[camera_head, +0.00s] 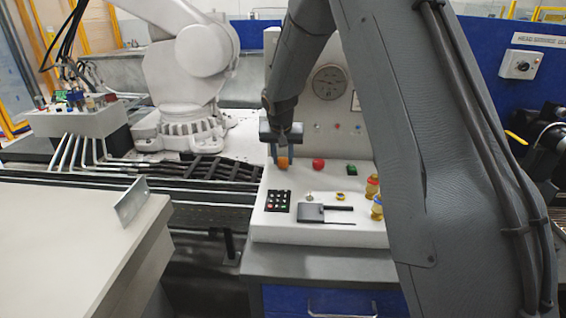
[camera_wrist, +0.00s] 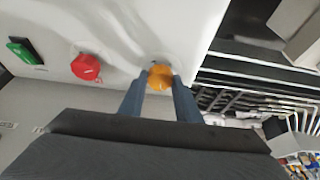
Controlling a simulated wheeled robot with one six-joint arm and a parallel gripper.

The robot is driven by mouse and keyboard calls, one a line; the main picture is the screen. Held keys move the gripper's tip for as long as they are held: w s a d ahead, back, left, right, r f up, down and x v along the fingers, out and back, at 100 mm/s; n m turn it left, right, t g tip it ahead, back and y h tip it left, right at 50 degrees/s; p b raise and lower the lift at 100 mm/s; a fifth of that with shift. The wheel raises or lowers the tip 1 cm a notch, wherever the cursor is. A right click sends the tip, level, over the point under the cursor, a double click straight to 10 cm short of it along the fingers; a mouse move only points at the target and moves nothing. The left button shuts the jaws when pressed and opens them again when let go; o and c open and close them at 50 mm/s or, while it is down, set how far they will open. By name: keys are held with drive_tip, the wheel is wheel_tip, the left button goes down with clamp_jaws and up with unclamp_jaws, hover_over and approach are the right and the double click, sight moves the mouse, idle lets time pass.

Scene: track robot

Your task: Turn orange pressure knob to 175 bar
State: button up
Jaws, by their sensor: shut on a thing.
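The orange pressure knob (camera_head: 283,162) sits on the sloped face of the white control panel (camera_head: 318,222). In the wrist view the orange knob (camera_wrist: 160,76) stands between the two blue-grey fingers. My gripper (camera_head: 281,155) reaches down from above and is shut on the knob; its fingers also show in the wrist view (camera_wrist: 158,90). The round pressure gauge (camera_head: 330,82) is on the upright back of the panel. Its needle and numbers are too small to read.
A red knob (camera_head: 318,165) and a green switch (camera_head: 351,169) sit right of the orange knob. A black keypad (camera_head: 278,201) and yellow-brass fittings (camera_head: 376,207) are lower on the panel. A white robot arm (camera_head: 190,70) stands to the left. My arm hides the panel's right side.

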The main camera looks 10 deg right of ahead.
drive_tip(key=m+b, duration=0.1)
drive_tip(key=m+h+b, duration=0.1)
drive_tip(key=b, duration=0.1)
drive_tip(key=m+b, duration=0.1)
drive_tip(key=b, duration=0.1)
drive_tip(key=shift+w+a+f+m+g, duration=0.2)
drive_tip(key=shift+f+m+g, duration=0.1)
drive_tip(key=shift+g, duration=0.1)
drive_tip(key=m+h+b, duration=0.1)
drive_tip(key=m+b, duration=0.2)
drive_tip(key=shift+a+r+m+g+b, duration=0.1)
drive_tip(key=shift+m+g+b, duration=0.3)
drive_tip(key=m+g+b, duration=0.1)
drive_tip(key=m, duration=0.1)
drive_tip(key=m+h+b, duration=0.1)
drive_tip(key=m, duration=0.1)
drive_tip(key=shift+w+g, duration=0.2)
drive_tip(key=shift+g, duration=0.2)
drive_tip(key=shift+w+r+m+g+b, duration=0.15)
drive_tip(key=shift+m+g+b, duration=0.5)
drive_tip(key=shift+m, duration=1.55)
drive_tip(key=o, duration=1.1)
drive_tip(key=shift+c, duration=0.2)
drive_tip(key=shift+g, duration=0.25)
